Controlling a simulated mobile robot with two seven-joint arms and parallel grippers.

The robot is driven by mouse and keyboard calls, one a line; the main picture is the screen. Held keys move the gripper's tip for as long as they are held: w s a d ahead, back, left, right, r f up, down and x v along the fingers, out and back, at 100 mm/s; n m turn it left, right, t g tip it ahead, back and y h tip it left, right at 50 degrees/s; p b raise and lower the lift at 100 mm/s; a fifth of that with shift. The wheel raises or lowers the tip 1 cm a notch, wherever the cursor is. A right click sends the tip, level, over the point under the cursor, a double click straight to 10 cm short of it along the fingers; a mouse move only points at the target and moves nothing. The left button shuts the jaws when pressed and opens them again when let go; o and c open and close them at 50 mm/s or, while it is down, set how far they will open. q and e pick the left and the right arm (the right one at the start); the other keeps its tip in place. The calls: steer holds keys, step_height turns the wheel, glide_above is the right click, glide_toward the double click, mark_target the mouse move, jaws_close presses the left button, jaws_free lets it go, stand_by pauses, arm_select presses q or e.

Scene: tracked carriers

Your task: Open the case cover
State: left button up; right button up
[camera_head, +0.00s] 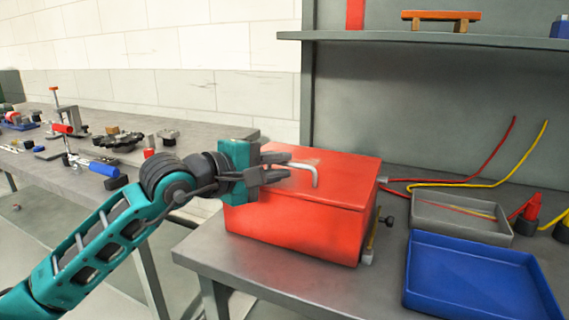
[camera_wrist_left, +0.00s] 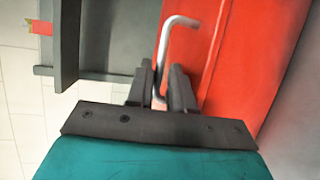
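The red case (camera_head: 290,226) sits on the grey bench with its red cover (camera_head: 335,181) down; a seam runs below the cover. A bent light-grey handle (camera_head: 316,175) stands on the cover. It also shows in the left wrist view (camera_wrist_left: 165,43). My left gripper (camera_head: 289,166) comes in from the left over the case, its fingers apart and pointing at the handle. In the left wrist view, part of the handle shows between the two fingers (camera_wrist_left: 161,75); whether they touch it is unclear. My right gripper is not in view.
Right of the case are a blue tray (camera_head: 480,276), a grey tray (camera_head: 440,211) and red and yellow cables (camera_head: 465,182). A shelf (camera_head: 430,38) hangs above. A second bench (camera_head: 40,165) with tools stands at the left, with a gap between.

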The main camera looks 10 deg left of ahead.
arm_select(q)
steer(key=shift+x, duration=1)
jaws_close()
